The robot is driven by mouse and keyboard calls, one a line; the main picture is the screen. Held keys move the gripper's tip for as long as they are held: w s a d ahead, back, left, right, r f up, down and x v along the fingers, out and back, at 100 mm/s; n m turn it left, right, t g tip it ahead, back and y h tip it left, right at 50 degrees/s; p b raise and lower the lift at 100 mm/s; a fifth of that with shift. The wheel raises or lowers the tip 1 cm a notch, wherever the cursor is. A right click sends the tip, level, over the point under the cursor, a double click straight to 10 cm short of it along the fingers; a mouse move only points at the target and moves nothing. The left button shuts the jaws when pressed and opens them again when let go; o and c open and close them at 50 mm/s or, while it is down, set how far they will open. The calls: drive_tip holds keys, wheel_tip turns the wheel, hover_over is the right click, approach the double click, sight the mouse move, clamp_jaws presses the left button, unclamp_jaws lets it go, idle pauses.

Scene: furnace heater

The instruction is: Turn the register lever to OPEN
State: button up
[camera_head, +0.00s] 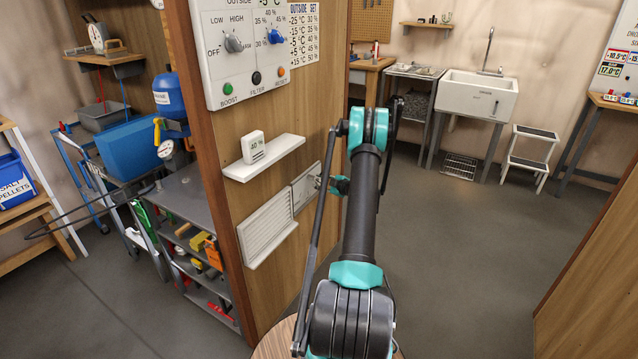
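A white louvred register (268,232) is mounted low on the wood-panelled wall, left of my arm. A pale plate (304,188) adjoins its right end. I cannot make out the lever; it is too small or hidden behind my gripper and arm. My gripper (322,183) is at the right edge of the plate, close to the wall. Its fingers are small and partly hidden by an arm link, so I cannot tell whether they are open, shut or touching anything.
Above the register, a white shelf (264,158) holds a small humidity display (253,147). A control panel (245,45) with knobs is higher up. A cluttered grey cart (190,195) stands left of the wall's edge. Open floor (450,260) lies right of my arm, before a sink (478,95).

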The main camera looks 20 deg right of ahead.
drive_tip(key=shift+w+a+f, duration=0.1)
drive_tip(key=shift+w+a, duration=0.05)
drive_tip(key=shift+w, duration=0.2)
clamp_jaws()
